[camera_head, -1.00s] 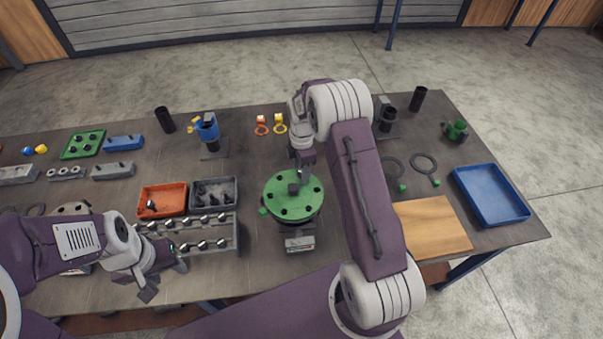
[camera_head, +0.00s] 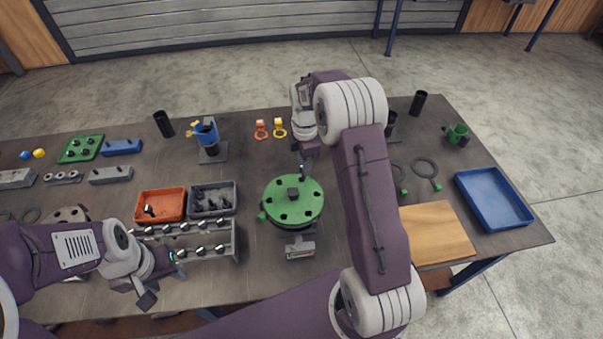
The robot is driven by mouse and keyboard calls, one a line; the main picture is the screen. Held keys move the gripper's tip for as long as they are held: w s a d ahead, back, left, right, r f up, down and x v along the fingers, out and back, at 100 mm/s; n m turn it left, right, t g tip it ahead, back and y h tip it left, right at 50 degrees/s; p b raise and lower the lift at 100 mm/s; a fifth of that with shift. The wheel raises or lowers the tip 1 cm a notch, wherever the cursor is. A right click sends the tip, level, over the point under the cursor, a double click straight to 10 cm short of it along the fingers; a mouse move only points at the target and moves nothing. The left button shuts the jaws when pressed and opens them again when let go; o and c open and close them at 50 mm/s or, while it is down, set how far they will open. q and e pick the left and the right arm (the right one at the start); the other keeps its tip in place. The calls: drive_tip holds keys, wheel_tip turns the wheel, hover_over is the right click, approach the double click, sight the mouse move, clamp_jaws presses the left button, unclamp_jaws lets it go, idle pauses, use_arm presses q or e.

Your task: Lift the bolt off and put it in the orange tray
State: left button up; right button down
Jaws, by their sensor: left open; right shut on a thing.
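The orange tray (camera_head: 173,193) lies left of the middle of the table with a small dark and bright piece, seemingly a bolt, in it. The round green flange (camera_head: 277,190) stands on a pipe at the table's centre, with several dark spots around its rim and a dark block in its middle. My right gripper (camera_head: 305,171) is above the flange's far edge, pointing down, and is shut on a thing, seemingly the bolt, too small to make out. My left gripper (camera_head: 165,280) is open and empty, in front of the bolt rack at the front left.
A grey bin (camera_head: 234,190) adjoins the orange tray on its right. A rack with several bolts (camera_head: 235,240) stands in front of both. A blue stand (camera_head: 206,133) is behind. A wooden board (camera_head: 435,232) and a blue tray (camera_head: 495,200) lie at the right.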

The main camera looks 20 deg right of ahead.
drive_tip(key=s+d+r+b, duration=0.2)
drive_tip(key=s+d+r, duration=0.4)
drive_tip(key=s+d, duration=0.1)
drive_tip(key=shift+s, duration=0.55)
drive_tip(key=shift+d+r, duration=0.1)
wheel_tip(320, 180, up, 5)
drive_tip(key=p, duration=0.5)
drive_tip(key=shift+w, duration=0.1)
